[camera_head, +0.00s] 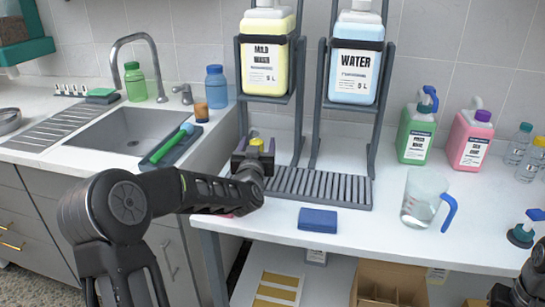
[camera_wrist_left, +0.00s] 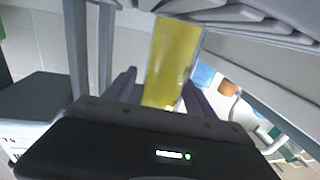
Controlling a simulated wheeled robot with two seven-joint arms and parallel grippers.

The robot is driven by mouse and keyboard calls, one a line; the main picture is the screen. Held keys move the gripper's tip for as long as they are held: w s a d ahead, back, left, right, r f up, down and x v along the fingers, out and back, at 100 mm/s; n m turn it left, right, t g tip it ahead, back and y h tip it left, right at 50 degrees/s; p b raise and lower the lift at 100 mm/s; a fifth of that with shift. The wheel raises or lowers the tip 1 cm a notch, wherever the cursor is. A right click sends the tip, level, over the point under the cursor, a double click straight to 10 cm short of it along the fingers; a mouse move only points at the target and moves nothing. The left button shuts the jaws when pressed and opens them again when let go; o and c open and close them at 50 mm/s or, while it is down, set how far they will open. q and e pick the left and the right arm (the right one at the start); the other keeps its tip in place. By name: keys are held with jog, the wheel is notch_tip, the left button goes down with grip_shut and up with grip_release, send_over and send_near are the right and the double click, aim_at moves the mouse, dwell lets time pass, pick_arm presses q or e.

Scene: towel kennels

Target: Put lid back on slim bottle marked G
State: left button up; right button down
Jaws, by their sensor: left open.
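My left gripper (camera_head: 254,157) is open at the left end of the drip grating, in front of the rack. A yellow piece (camera_head: 257,144) shows at its jaws, its lower part hidden by the gripper. In the left wrist view a clear-sided slim yellow shape (camera_wrist_left: 173,62) stands between the open fingers of this gripper (camera_wrist_left: 160,88); I cannot tell whether they touch it. No letter G is readable, and I cannot tell which thing is the loose lid. Part of my right arm's end (camera_head: 530,288) shows at the lower right edge; its jaws are not clear.
Jugs marked mild wash (camera_head: 266,55) and water (camera_head: 356,60) stand on the rack. A blue sponge (camera_head: 317,219) and a clear measuring jug (camera_head: 423,200) are on the counter. Green (camera_head: 416,135) and pink (camera_head: 469,138) jugs stand right. Clear bottles (camera_head: 529,162) stand farther right.

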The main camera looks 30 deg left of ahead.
pick_arm(q)
grip_shut()
dwell(0.6)
